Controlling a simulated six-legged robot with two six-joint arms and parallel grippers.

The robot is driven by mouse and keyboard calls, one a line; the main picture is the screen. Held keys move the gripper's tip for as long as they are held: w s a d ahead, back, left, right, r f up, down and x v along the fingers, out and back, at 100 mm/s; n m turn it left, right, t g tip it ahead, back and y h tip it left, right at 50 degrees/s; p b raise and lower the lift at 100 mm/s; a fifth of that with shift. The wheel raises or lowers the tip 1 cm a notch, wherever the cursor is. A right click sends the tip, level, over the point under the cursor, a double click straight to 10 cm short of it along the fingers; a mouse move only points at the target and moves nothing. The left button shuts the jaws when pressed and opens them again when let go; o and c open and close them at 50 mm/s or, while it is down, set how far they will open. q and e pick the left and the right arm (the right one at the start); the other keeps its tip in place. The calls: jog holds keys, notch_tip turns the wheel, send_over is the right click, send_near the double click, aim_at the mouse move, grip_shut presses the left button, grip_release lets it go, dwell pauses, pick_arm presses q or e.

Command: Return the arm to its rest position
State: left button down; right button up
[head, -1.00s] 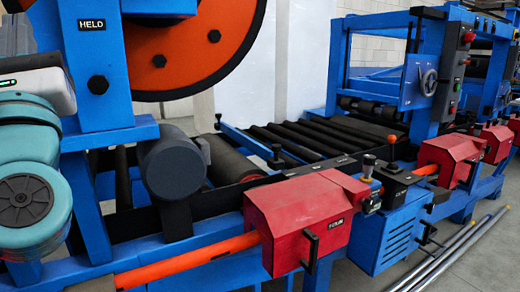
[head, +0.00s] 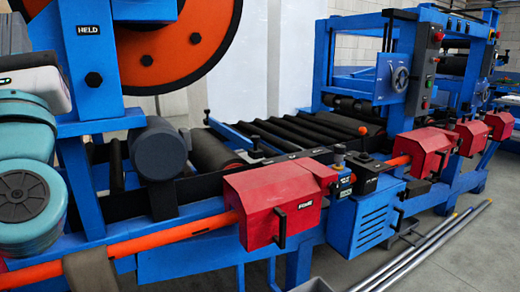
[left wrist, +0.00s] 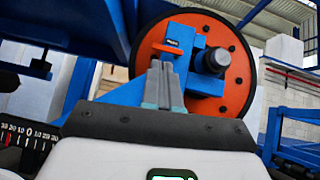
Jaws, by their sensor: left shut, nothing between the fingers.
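My left arm stands at the left edge of the head view, with teal joints and a white wrist. My left gripper (left wrist: 162,72) shows in the left wrist view as two grey fingers lying together, shut and empty. The fingers point toward an orange wheel (left wrist: 236,70) on a blue machine frame and overlap it in the picture; I see no contact. In the head view the fingers are mostly cut off by the left edge. My right gripper is not in view.
The orange wheel (head: 185,52) and a blue post labelled HELD (head: 90,60) rise close beside my left arm. A dark roller end (head: 158,150), red boxes (head: 272,205) on an orange bar and a blue vented box (head: 372,222) run rightward. Grey floor (head: 450,255) is clear at lower right, apart from metal rods.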

pick_arm(q)
jog(key=w+d+f+m+g+h, duration=0.1)
jog(key=w+f+m+h, duration=0.35)
jog(key=w+f, duration=0.6)
jog(key=w+d+f+m+h, duration=0.1)
jog(key=w+f+m+h, duration=0.2)
jog(key=w+f+m, duration=0.7)
notch_tip(320, 180, down, 30)
jog(key=w+d+m+g+h, duration=0.1)
jog(key=d+m+g+h, duration=0.2)
jog(key=g+h, duration=0.2)
jog(key=s+d+f+m+g+h, duration=0.1)
jog(key=s+f+m+g+h, duration=0.2)
jog(key=f, duration=1.1)
jog(key=s+d+f+m+g+h, duration=0.1)
jog(key=s+d+f+m+g, duration=0.3)
jog(key=s+f, duration=0.5)
jog(key=s+d+f+m+g+h, duration=0.1)
jog(key=s+d+f+m+g, duration=0.2)
jog(key=s+f+m, duration=0.5)
jog(key=s+d+f+m+g+h, duration=0.1)
jog(key=s+d+f+m+g, duration=0.15)
jog(key=s+m, duration=0.35)
jog(key=s+d+f+m+g+h, duration=0.1)
jog(key=s+d+m+g, duration=0.2)
jog(key=s, duration=0.6)
notch_tip(320, 180, up, 21)
jog(key=a+m+p, duration=0.1)
jog(key=p, duration=2)
jog(key=shift+w, duration=0.3)
